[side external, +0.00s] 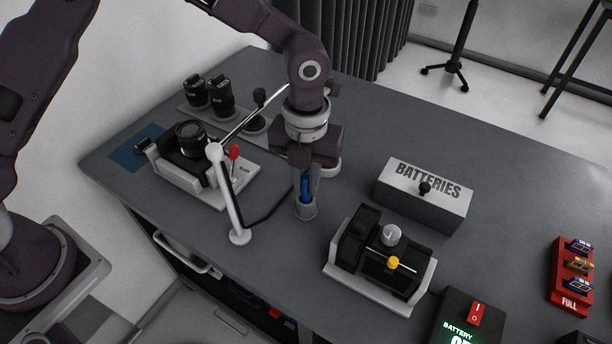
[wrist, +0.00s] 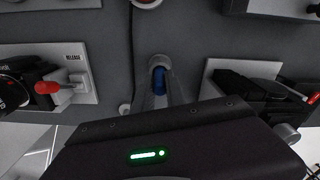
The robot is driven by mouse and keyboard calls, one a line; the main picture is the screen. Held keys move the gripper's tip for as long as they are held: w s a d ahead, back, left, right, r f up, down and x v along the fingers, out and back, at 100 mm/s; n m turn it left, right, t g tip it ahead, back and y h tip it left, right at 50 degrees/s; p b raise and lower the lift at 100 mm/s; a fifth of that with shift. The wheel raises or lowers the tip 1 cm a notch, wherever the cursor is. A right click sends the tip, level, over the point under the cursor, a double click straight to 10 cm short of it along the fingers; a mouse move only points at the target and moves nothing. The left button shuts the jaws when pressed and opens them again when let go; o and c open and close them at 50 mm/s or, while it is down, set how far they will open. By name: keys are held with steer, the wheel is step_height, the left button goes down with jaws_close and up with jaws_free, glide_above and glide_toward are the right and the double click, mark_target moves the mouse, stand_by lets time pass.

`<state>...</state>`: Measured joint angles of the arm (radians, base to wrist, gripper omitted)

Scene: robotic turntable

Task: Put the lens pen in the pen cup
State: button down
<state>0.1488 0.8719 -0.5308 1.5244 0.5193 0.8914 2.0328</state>
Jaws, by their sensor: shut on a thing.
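The blue lens pen (side external: 305,188) stands roughly upright between the fingers of my gripper (side external: 305,178). The wrist housing hides the near part of that view. I cannot tell whether the pen touches the cup bottom.
A white jointed stand (side external: 229,195) and a camera on a plate with a red lever (side external: 234,152) are left of the cup. A black device on a white base (side external: 366,291) is close on the right. A BATTERIES box (side external: 424,195) stands behind it. Lenses (side external: 220,97) stand at the back left.

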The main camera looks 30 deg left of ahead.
steer(key=shift+f, duration=0.65)
steer(key=c, duration=1.3)
jaws_free()
step_height(320, 180, up, 7)
steer(key=shift+r, duration=0.1)
